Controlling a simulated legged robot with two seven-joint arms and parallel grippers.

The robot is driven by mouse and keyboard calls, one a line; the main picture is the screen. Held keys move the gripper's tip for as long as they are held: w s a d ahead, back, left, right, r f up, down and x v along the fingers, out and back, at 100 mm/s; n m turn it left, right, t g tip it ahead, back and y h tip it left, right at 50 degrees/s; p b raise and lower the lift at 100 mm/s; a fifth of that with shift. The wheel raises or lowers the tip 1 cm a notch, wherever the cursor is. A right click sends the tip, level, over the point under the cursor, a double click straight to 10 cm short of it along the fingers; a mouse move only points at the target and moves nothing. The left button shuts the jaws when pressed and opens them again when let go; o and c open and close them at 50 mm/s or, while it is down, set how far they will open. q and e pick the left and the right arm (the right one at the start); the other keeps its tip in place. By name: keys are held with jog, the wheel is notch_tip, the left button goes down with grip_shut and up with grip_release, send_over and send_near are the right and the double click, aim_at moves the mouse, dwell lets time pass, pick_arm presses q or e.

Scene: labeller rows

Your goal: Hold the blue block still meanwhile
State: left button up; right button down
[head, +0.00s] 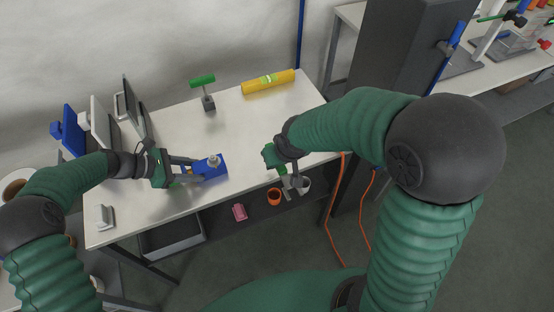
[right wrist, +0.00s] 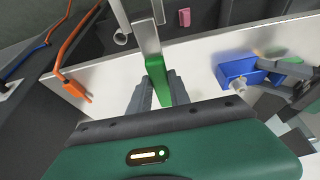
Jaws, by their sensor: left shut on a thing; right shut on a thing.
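The blue block (head: 209,172) is on the white table near its front edge, with a grey knob (head: 214,160) on top. My left gripper (head: 196,169) is at its left side, shut on it. The block also shows in the right wrist view (right wrist: 233,72), at the right. My right gripper (right wrist: 158,88) is shut on a green handle (right wrist: 156,66) with a flat grey plate (right wrist: 147,38) at its far end. In the head view that plate (head: 289,182) shows by the table's front edge; the right fingertips are mostly hidden there.
A green-handled tool (head: 203,82) and a yellow roll (head: 268,82) are at the back of the table (head: 240,125). Upright panels (head: 103,125) stand at the left. Below the front edge are an orange cup (head: 274,197) and a pink block (head: 239,212). Mid-table is clear.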

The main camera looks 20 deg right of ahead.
pick_arm(q)
jog(key=shift+d, duration=0.35)
grip_shut()
pick_arm(e)
jog(key=shift+d, duration=0.4)
pick_arm(q)
jog(key=shift+a, duration=0.5)
pick_arm(e)
jog(key=shift+a, duration=0.55)
jog(key=shift+r, duration=0.1)
pick_arm(q)
jog(key=shift+d, duration=0.3)
pick_arm(e)
jog(key=shift+d+r, duration=0.1)
jog(key=shift+d, duration=0.2)
pick_arm(q)
jog(key=shift+a+f, duration=0.15)
pick_arm(e)
jog(key=shift+a, duration=0.1)
